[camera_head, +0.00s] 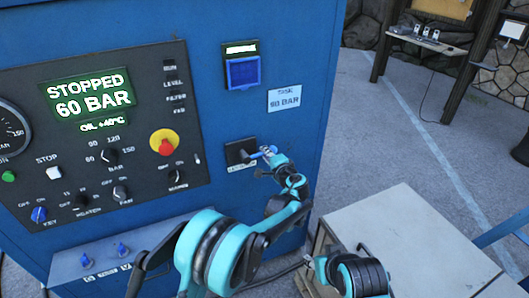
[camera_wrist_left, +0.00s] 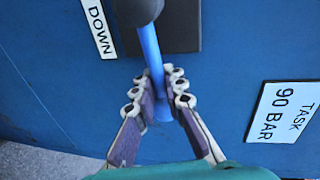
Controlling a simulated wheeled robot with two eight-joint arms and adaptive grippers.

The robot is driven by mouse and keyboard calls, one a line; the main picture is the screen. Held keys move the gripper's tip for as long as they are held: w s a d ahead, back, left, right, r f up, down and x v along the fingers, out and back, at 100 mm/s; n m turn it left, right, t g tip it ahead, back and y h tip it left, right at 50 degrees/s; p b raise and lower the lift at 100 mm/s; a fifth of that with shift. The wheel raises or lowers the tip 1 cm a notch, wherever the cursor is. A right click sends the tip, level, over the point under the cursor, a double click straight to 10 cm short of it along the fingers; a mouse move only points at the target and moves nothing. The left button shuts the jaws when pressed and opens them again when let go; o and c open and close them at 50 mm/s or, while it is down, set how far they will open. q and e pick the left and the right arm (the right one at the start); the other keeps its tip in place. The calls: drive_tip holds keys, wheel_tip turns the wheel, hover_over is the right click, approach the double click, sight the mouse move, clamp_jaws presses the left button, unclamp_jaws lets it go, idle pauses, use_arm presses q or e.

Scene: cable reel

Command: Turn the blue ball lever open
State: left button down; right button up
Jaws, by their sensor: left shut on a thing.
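The blue lever (camera_head: 258,154) is a thin blue bar on a black plate (camera_head: 236,153) on the blue cabinet's front. In the left wrist view the lever (camera_wrist_left: 150,55) runs down from a dark round hub (camera_wrist_left: 138,8) and its lower end lies between the fingers. My left gripper (camera_head: 268,153) is shut on this bar. Its fingers (camera_wrist_left: 157,95) sit on both sides of the lever in the left wrist view and partly hide its end.
The control panel (camera_head: 100,180) with a red knob (camera_head: 165,146) is left of the lever. A task card (camera_head: 284,97) is above it. A pale box (camera_head: 415,245) stands at lower right.

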use_arm(q)
drive_tip(key=shift+f+m, duration=0.3)
idle(0.4)
drive_tip(key=c, duration=1.6)
unclamp_jaws()
drive_tip(key=shift+f, duration=0.1)
drive_tip(key=shift+o, duration=0.2)
drive_tip(key=shift+s, duration=0.1)
drive_tip(key=v, duration=0.7)
drive_tip(key=shift+d, duration=0.15)
drive_tip(key=shift+s, duration=0.1)
